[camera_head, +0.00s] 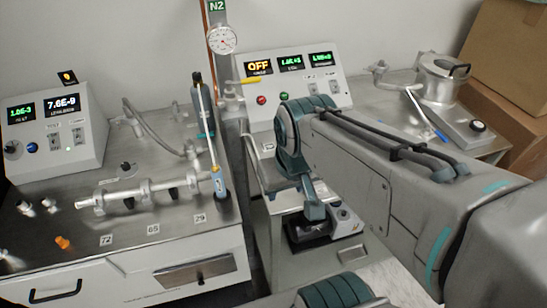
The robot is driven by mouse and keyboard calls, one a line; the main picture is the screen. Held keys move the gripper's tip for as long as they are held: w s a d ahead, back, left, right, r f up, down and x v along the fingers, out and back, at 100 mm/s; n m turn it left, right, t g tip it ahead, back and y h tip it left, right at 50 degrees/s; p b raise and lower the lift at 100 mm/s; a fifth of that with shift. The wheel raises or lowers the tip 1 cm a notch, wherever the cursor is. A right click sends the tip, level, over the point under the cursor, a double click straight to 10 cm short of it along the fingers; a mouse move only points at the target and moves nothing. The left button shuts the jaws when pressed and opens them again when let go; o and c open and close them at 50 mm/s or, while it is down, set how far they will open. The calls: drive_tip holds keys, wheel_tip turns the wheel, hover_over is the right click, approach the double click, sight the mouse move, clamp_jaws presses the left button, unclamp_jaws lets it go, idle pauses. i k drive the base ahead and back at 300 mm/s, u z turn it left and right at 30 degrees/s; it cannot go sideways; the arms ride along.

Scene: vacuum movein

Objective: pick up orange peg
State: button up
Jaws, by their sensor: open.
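The orange peg (62,242) is a small piece lying on the grey metal top of the left bench, near its front edge. It stands apart from the metal parts around it. My arm reaches in from the right, and its end hangs over the gap and the middle cabinet, well to the right of the peg. A teal finger-like part of my gripper (312,202) points down there. The gripper is open and away from the peg. Its jaws are partly hidden by the arm, and I see nothing held in them.
The left bench (130,260) carries a metal tube assembly (140,193) behind and right of the peg, small metal fittings (38,207) to its left, and a control box (55,130) behind. Bench around the peg is mostly clear.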

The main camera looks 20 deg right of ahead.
sight(63, 243)
drive_tip(key=u, duration=2.55)
drive_tip(key=k, duration=1.1)
drive_tip(key=u, duration=1)
drive_tip(key=i, duration=1.8)
drive_tip(key=z, duration=1.1)
drive_tip(key=i, duration=1)
drive_tip(key=z, duration=1.05)
